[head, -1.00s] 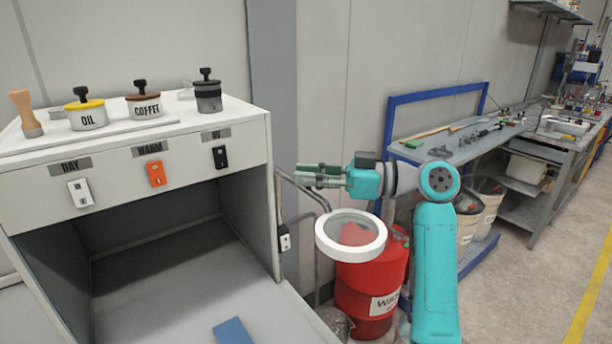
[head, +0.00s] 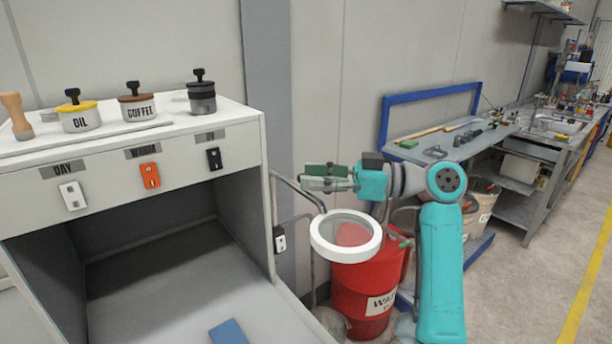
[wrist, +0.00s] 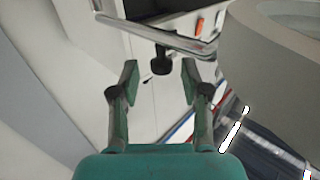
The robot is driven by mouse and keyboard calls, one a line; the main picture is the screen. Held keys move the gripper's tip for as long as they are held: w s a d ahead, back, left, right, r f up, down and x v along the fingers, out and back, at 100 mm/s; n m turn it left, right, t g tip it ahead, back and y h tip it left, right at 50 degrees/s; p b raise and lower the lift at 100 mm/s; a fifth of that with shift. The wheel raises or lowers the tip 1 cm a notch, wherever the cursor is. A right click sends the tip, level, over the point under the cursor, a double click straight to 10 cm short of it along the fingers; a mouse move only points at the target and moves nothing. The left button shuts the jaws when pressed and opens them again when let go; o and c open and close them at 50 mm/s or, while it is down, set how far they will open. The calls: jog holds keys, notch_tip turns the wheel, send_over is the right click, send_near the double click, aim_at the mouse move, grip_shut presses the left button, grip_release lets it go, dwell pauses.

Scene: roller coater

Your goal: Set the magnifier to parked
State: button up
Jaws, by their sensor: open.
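The magnifier (head: 317,234) is a white ring with a clear lens on a bent grey arm (head: 300,190) at the right side of the cabinet. Its ring hangs out to the right of the cabinet, in front of the red drum. In the wrist view the ring (wrist: 255,70) fills the upper right, and the grey arm (wrist: 165,38) crosses the top. My gripper (head: 308,177) is open and empty, just above and behind the ring in the head view. In the wrist view my gripper (wrist: 158,80) points toward a black knob (wrist: 161,62) beneath the grey arm, apart from it.
The white cabinet (head: 140,150) carries labelled jars and day, warm and UV switches. A red waste drum (head: 365,295) stands below the ring. A blue-framed workbench (head: 435,150) is behind my arm. The floor (head: 545,270) at right is clear.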

jog(key=s+d, duration=0.1)
jog(key=d, duration=0.8)
jog(key=shift+s+d, duration=0.35)
jog(key=shift+d, duration=0.05)
